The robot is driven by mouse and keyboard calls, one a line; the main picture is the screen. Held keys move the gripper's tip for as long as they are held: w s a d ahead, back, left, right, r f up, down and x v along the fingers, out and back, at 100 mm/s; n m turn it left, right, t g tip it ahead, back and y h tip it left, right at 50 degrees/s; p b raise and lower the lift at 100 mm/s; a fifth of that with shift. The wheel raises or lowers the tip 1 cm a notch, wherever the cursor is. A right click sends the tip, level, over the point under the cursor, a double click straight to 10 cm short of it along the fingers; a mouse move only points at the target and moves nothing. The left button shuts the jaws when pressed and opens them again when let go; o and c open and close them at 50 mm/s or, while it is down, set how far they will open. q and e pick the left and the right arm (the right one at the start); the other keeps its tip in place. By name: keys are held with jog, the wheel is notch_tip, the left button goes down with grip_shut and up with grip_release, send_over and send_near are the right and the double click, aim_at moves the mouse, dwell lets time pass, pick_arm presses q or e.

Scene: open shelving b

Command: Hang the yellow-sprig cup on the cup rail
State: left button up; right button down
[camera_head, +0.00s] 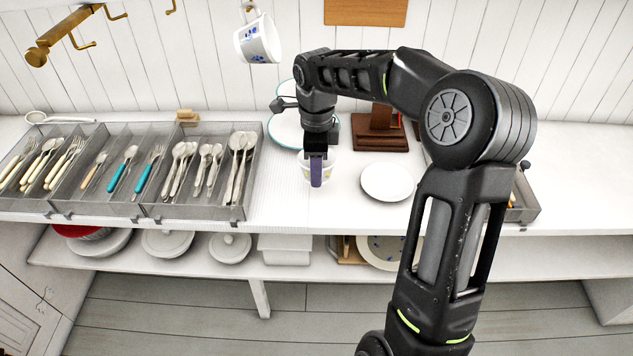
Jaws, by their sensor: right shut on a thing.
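The white yellow-sprig cup (304,168) stands on the white counter, a little left of the middle of the picture. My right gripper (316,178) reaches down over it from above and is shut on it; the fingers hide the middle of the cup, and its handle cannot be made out. The brass cup rail (52,36) with hooks is on the wall at the upper left, partly cut off by the top edge. A white cup with blue marks (258,42) hangs at the top, left of my right arm. My left gripper is out of view.
Grey cutlery trays (250,165) fill the counter's left side. A white plate (387,182) lies right of the cup, larger plates (285,128) stand behind it, and a brown wooden stand (380,130) is at the back. The counter between cup and trays is clear.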

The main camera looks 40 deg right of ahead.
jog(key=shift+s+f, duration=0.1)
jog(key=shift+f, duration=2.25)
jog(key=c, duration=1)
grip_release()
jog(key=shift+o, duration=0.2)
jog(key=r, duration=0.7)
jog(key=shift+w+d+r+b, duration=0.1)
jog(key=shift+w+r+b, duration=0.1)
jog(key=shift+r+b, duration=0.1)
jog(key=shift+f, duration=0.1)
